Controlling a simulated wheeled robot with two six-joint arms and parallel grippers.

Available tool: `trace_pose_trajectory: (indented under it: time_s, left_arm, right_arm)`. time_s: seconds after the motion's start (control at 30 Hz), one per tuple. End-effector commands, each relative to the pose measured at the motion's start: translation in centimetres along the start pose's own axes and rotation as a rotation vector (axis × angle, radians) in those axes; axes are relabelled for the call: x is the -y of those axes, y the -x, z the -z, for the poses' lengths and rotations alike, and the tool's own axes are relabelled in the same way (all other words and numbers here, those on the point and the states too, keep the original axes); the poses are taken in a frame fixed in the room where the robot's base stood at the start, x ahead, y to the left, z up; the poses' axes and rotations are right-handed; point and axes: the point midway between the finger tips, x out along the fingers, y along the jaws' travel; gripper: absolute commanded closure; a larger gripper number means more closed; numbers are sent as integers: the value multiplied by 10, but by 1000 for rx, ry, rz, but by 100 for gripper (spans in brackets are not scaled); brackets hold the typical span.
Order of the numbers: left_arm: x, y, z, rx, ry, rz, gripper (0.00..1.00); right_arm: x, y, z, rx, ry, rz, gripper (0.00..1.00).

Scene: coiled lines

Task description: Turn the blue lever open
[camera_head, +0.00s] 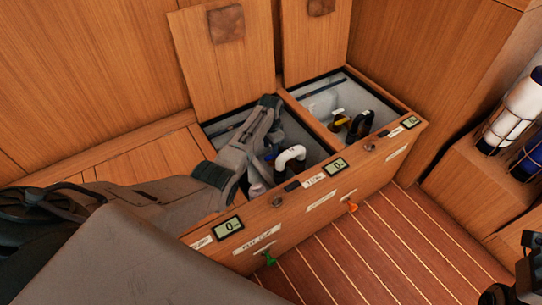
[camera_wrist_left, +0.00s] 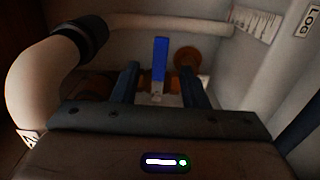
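The blue lever (camera_wrist_left: 160,58) stands upright in the left wrist view, above a brass-coloured fitting low in a grey compartment. My left gripper (camera_wrist_left: 160,74) is open, with one dark finger on each side of the lever in the picture. Gaps show on both sides; I cannot tell whether the lever is fully between the fingertips or beyond them.
A thick white pipe with a black collar (camera_wrist_left: 80,38) curves close on the left; it also shows in the head view (camera_head: 290,156). The right compartment (camera_head: 318,84) is open, with a yellow and black fitting (camera_head: 340,121). Raised wooden lids (camera_head: 222,65) stand behind. Bottles (camera_head: 522,108) stand far right.

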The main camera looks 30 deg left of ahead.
Motion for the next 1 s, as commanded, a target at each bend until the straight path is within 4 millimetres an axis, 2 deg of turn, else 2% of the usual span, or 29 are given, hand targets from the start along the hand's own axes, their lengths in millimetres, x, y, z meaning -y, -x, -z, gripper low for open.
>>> trace_pose_trajectory:
  time_s: [0.03, 0.23, 0.63, 0.83, 1.0]
  left_arm:
    - [0, -14, 0, 0, 0, 0, 60]
    - [0, -36, 1, -1, 0, 1, 60]
    - [0, -41, 1, -2, 0, 1, 60]
    - [0, -41, 1, -2, 0, 1, 99]
    - [0, -41, 1, -2, 0, 1, 100]
  right_arm:
    - [0, 8, 0, -3, 4, -7, 64]
    - [1, 15, -1, -9, 14, -18, 64]
    - [1, 13, -2, -13, 18, -24, 64]
    - [1, 13, -1, -14, 18, -24, 64]
    - [1, 13, -1, -15, 18, -24, 64]
